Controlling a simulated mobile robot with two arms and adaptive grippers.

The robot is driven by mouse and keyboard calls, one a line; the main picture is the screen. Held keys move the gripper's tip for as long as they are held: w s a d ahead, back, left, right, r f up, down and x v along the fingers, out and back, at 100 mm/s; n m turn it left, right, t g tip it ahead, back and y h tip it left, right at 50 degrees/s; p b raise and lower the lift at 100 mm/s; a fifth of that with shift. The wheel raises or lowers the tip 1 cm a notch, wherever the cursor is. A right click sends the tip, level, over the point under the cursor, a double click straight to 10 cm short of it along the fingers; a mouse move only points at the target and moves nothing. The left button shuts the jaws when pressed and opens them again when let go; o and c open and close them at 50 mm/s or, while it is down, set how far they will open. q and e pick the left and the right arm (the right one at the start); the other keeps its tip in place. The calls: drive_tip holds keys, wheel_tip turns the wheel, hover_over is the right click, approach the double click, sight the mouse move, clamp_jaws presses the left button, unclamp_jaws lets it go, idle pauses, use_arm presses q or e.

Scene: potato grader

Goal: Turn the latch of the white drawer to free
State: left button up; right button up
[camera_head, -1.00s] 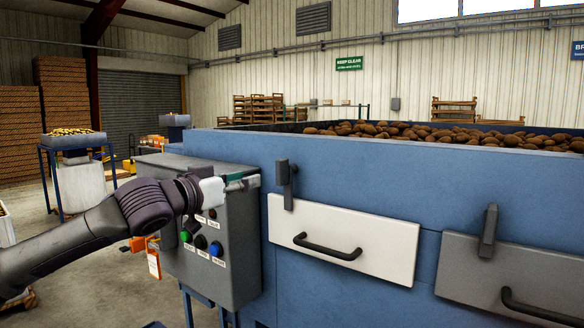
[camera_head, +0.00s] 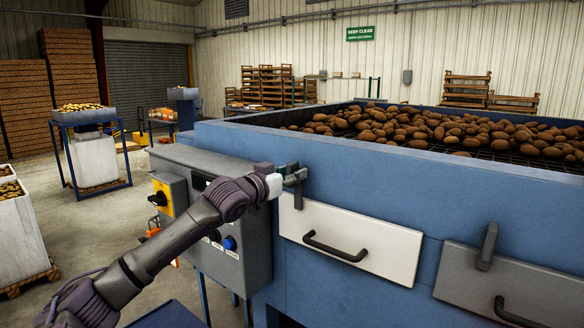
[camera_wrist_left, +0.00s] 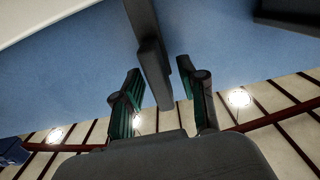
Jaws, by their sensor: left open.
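The white drawer (camera_head: 350,236) is closed in the blue grader's side, with a black bar handle. Its dark latch (camera_head: 299,195) hangs down over the drawer's upper left corner. My left gripper (camera_head: 291,178) is at the latch, partly covering it. In the left wrist view the latch (camera_wrist_left: 150,55) runs between the two open fingers of my left gripper (camera_wrist_left: 160,72). I cannot tell whether either finger touches it. The white drawer's edge (camera_wrist_left: 38,14) shows at the upper left there. My right gripper is in neither view.
A grey drawer (camera_head: 520,285) with its own upright latch (camera_head: 487,247) is to the right. A grey control box (camera_head: 225,258) stands left, below my left arm. Potatoes (camera_head: 440,128) fill the grader's top. Open floor lies at the left.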

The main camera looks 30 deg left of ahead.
use_arm(q)
clamp_jaws()
